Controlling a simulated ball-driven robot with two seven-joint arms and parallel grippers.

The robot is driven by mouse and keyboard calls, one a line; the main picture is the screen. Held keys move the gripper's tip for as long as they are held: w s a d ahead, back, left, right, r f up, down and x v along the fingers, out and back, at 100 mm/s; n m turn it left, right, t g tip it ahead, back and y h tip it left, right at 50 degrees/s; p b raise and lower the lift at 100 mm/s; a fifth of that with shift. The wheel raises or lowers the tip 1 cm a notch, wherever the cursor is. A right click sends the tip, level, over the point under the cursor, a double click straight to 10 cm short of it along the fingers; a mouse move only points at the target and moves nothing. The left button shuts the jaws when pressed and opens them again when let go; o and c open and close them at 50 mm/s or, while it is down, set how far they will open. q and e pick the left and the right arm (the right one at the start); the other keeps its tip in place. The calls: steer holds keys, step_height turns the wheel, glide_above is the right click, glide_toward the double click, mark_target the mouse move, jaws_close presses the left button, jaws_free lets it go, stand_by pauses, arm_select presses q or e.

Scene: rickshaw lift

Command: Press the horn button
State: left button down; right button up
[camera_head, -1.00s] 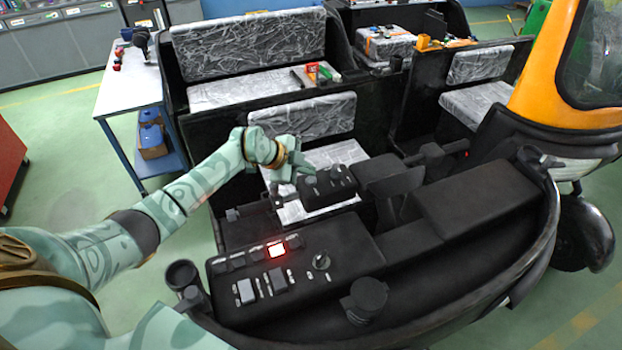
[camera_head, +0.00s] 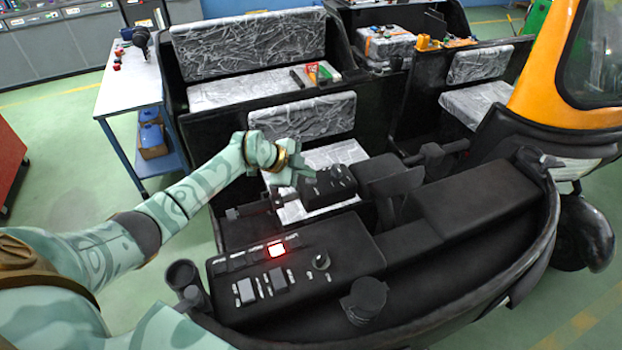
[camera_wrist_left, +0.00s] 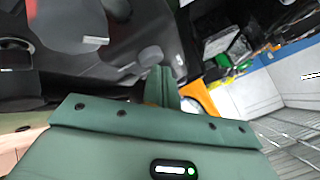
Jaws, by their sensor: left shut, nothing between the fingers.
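The rickshaw dashboard panel (camera_head: 340,262) carries a red glowing button (camera_head: 276,250), dark rocker switches (camera_head: 278,280) and a round knob (camera_head: 321,261). Behind it is a black control box (camera_head: 330,183) on the handlebar. I cannot tell for sure which control is the horn button. My left gripper (camera_head: 305,173) is shut and empty, with its fingertips right at the left top edge of this box. Whether they touch it is unclear. In the left wrist view, the shut green fingers (camera_wrist_left: 162,88) point at dark, blurred rickshaw parts. My right gripper is out of view.
Wrapped seats (camera_head: 300,122) stand behind the handlebar. A black cup-shaped part (camera_head: 364,300) rises in front of the panel. The yellow cab frame (camera_head: 548,80) is at right. A white table (camera_head: 130,82) stands at left, with open green floor (camera_head: 60,130) nearby.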

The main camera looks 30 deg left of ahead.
mark_target(307, 180)
arm_select(q)
steer(key=shift+f, duration=0.4)
steer(key=shift+r, duration=0.1)
stand_by(0.4)
steer(key=shift+r+p, duration=0.85)
steer(key=shift+p, duration=0.25)
step_height(307, 180, up, 5)
steer(key=p, duration=0.6)
stand_by(0.4)
